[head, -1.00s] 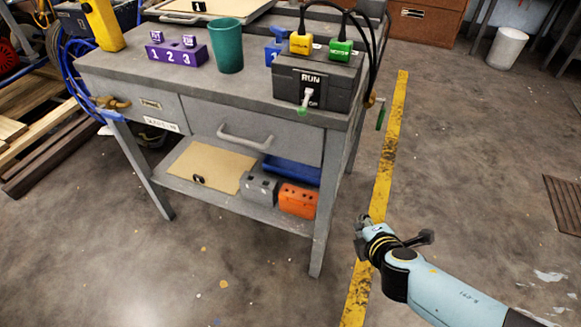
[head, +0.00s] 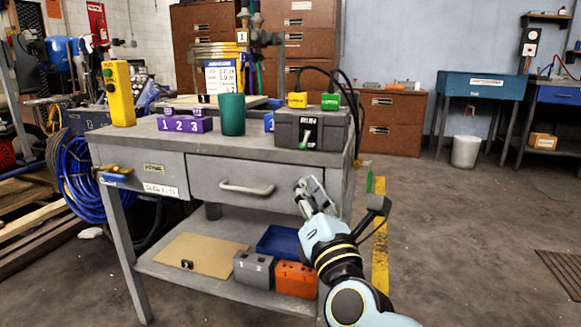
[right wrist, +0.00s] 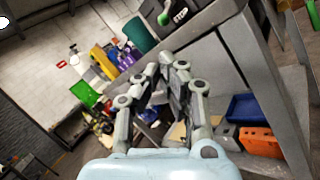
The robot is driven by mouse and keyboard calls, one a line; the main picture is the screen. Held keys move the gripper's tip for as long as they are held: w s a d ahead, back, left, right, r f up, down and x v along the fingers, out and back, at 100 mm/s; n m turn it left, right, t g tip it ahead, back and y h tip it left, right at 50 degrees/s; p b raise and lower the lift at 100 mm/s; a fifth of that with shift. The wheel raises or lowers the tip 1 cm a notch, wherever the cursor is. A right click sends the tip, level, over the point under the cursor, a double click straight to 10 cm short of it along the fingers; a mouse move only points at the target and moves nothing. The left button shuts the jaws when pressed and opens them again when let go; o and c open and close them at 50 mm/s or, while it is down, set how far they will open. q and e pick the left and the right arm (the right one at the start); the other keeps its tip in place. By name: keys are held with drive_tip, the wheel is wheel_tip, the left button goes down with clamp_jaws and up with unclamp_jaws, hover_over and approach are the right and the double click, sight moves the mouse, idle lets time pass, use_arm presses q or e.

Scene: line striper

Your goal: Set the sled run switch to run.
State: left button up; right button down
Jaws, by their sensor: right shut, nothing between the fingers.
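The sled run switch is a small lever with a green tip (head: 304,143) on the front of a dark grey box (head: 325,130) marked RUN. The box stands at the right end of the grey workbench top (head: 250,149). The lever hangs downward, its green tip low, away from the RUN label above. It also shows at the top of the right wrist view (right wrist: 180,15). My right gripper (head: 307,184) is shut and empty, in front of the bench, below the switch and apart from it. My left gripper is not in view.
A yellow and a green plug with black cables (head: 330,101) sit on the box. A teal cup (head: 232,114), a purple numbered block (head: 185,125) and a yellow pendant (head: 122,93) stand left of it. A drawer handle (head: 247,188) sticks out below the bench top.

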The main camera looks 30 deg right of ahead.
sight(305, 140)
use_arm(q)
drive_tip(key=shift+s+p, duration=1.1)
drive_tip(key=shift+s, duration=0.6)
use_arm(e)
drive_tip(key=shift+x, duration=5.05)
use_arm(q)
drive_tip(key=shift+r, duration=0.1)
